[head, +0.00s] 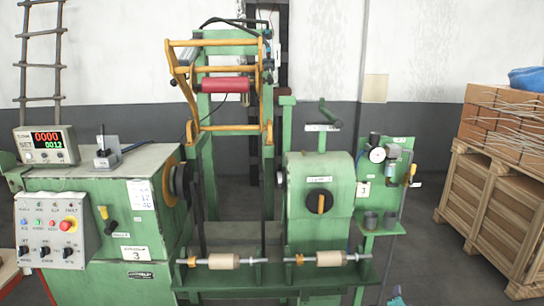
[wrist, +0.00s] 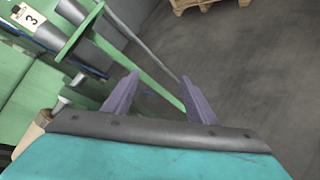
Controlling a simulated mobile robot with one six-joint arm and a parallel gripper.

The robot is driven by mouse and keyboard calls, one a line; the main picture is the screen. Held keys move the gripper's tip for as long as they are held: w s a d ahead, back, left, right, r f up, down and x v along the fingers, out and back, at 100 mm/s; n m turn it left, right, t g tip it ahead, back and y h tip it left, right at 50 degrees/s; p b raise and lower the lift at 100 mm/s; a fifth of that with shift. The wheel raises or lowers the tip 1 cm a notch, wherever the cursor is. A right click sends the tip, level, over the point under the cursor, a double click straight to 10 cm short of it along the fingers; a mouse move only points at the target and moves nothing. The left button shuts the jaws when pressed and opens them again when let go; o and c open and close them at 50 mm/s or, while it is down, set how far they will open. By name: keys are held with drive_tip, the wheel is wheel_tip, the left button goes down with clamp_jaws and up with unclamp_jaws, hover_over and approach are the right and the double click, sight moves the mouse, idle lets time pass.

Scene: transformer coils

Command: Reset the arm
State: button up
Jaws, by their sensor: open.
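My gripper (wrist: 160,95) shows in the wrist view with its two purple fingers spread apart and nothing between them. Behind the fingers, a green machine frame bar (wrist: 135,65) runs diagonally, with grey floor beyond it. In the head view the arm is almost out of sight; only a small teal patch (head: 397,298) shows at the bottom edge, and I cannot tell what part it is. The green coil winding machine (head: 90,195) fills the left and middle of the head view.
Two wooden spools (head: 224,261) (head: 329,258) sit on a rod along the machine's front. A control panel (head: 50,230) is at left. A wooden crate (head: 495,215) stands at right. Grey floor (head: 430,265) is clear between machine and crate.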

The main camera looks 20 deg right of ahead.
drive_tip(key=s+a+f+m+g+y, duration=0.1)
drive_tip(key=a+f+m+g+y, duration=0.3)
drive_tip(key=a+f, duration=0.9)
drive_tip(key=a+f+m+g+y, duration=0.25)
drive_tip(key=a+f+m, duration=0.35)
drive_tip(key=a+f, duration=0.7)
drive_tip(key=s+a+f+m+g+y, duration=0.1)
drive_tip(key=s+a+m+g, duration=0.2)
drive_tip(key=s+a, duration=0.6)
drive_tip(key=s+a+f+m+g+y+b, duration=0.1)
drive_tip(key=s+a+g, duration=0.4)
drive_tip(key=s+a, duration=0.5)
drive_tip(key=a+f+m+y, duration=0.1)
drive_tip(key=a+m, duration=0.1)
drive_tip(key=a, duration=0.6)
drive_tip(key=shift+s+a+f+m+g+b, duration=0.25)
drive_tip(key=shift+s+a+m+g+b, duration=0.05)
drive_tip(key=shift+a+m+g, duration=0.1)
drive_tip(key=shift+y, duration=0.25)
drive_tip(key=shift+c, duration=0.3)
clamp_jaws()
drive_tip(key=shift+a, duration=0.1)
